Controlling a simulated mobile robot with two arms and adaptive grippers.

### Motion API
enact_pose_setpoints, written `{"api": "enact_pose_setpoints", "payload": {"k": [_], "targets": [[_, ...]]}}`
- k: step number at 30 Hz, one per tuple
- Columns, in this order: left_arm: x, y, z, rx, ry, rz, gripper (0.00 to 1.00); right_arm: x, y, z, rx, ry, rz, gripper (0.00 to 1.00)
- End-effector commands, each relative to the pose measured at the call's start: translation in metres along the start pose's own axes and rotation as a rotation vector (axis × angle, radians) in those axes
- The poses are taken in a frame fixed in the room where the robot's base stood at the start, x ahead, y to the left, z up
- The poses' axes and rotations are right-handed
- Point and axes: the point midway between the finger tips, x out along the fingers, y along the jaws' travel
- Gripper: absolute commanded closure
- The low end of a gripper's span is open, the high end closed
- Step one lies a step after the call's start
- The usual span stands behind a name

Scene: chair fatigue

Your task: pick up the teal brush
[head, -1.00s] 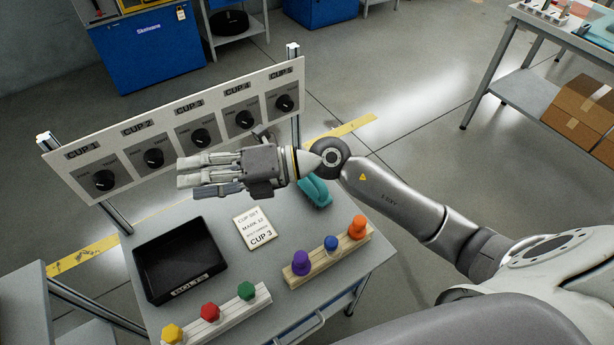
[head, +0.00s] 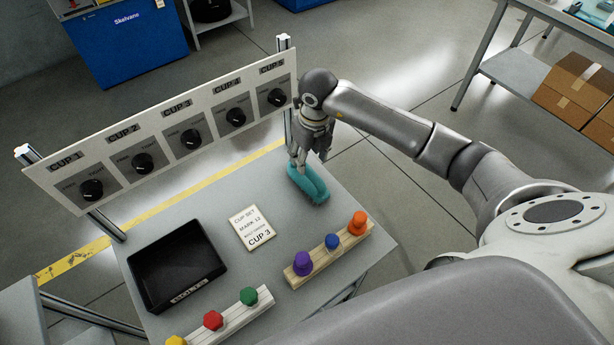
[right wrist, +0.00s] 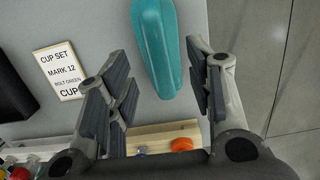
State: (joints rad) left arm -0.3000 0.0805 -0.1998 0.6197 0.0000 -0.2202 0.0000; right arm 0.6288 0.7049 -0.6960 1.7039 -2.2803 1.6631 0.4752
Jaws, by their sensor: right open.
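The teal brush (head: 308,183) lies on the grey table near its right back part, just right of the cup card. My right gripper (head: 298,158) points down above the brush and hides part of it in the head view. In the right wrist view the brush (right wrist: 158,45) shows between and beyond the open fingers of my right gripper (right wrist: 160,92), which hold nothing. I cannot tell whether the fingers touch it. My left gripper is not in view.
A white card (head: 252,228), a black tray (head: 150,262) and two wooden racks with coloured knobs, one on the right (head: 350,240) and one at the front (head: 232,318), are on the table. A panel of dials (head: 165,135) stands along the back edge.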

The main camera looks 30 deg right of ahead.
Motion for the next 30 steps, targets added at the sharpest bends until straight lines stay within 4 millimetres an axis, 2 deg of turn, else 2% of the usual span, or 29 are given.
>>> {"api": "enact_pose_setpoints", "payload": {"k": [8, 15, 19, 25, 30], "targets": [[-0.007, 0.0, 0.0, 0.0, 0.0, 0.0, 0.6, 0.024, 0.002, -0.001, -0.001, 0.003, 0.002, 0.52], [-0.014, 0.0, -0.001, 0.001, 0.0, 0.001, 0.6, 0.058, 0.003, -0.001, -0.001, 0.001, 0.002, 0.52], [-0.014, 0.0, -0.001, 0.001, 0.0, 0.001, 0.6, 0.065, 0.003, -0.001, -0.002, -0.001, 0.003, 0.52], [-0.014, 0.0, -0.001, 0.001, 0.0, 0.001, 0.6, 0.066, 0.003, -0.001, -0.002, -0.002, 0.002, 0.52], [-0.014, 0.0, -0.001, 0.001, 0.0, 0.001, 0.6, 0.065, 0.003, -0.001, -0.002, -0.002, 0.002, 0.74]]}}
